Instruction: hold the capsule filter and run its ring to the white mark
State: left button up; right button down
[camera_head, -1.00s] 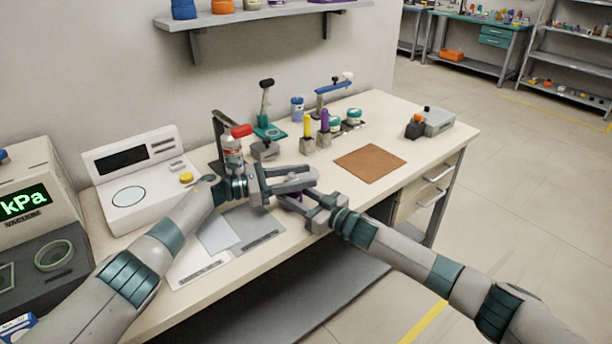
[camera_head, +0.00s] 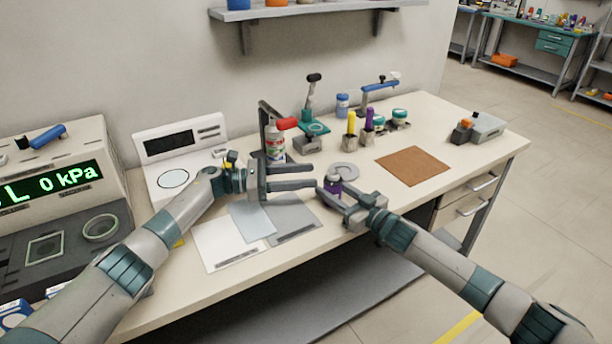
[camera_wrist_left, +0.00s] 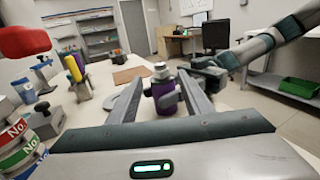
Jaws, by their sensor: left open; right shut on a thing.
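The capsule filter (camera_head: 334,184) is a small purple cylinder with a pale top, held roughly upright at the table's front edge. My right gripper (camera_head: 338,197) is shut on it. My left gripper (camera_head: 314,177) is open and empty, its fingers pointing at the filter from the left with a small gap in the head view. In the left wrist view the filter (camera_wrist_left: 164,104) appears between the two fingers, beyond or near their tips; I cannot tell if they touch. A pale band shows around its upper part. I cannot make out the white mark.
A grey disc (camera_head: 345,170) lies behind the filter. White and grey sheets (camera_head: 232,242) lie in front. A brown mat (camera_head: 412,166) is at right, with bare table around it.

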pick_arm(q)
jog(key=shift+w, duration=0.1)
jog(key=w+d+r+n+t+y, duration=0.35)
jog(key=w+n+t+y, duration=0.2)
jog(key=n+t, duration=0.4)
jog(key=s+d+f+n+t+y, duration=0.1)
jog(key=s+y, duration=0.2)
jog(key=s, duration=0.2)
jog(key=s+d+f+n+t+y, duration=0.1)
jog(key=s+n+t+y, duration=0.1)
jog(key=s+y, duration=0.2)
jog(key=s+d+f+n+t+y, duration=0.1)
jog(key=s+d+n+y, duration=0.1)
jog(key=s+y, duration=0.2)
jog(key=shift+s+f+n+t+y, duration=0.15)
jog(key=shift+s, duration=0.6)
jog(key=shift+s+f+n+t+y, duration=0.1)
jog(key=shift+s, duration=0.6)
jog(key=shift+w, duration=0.1)
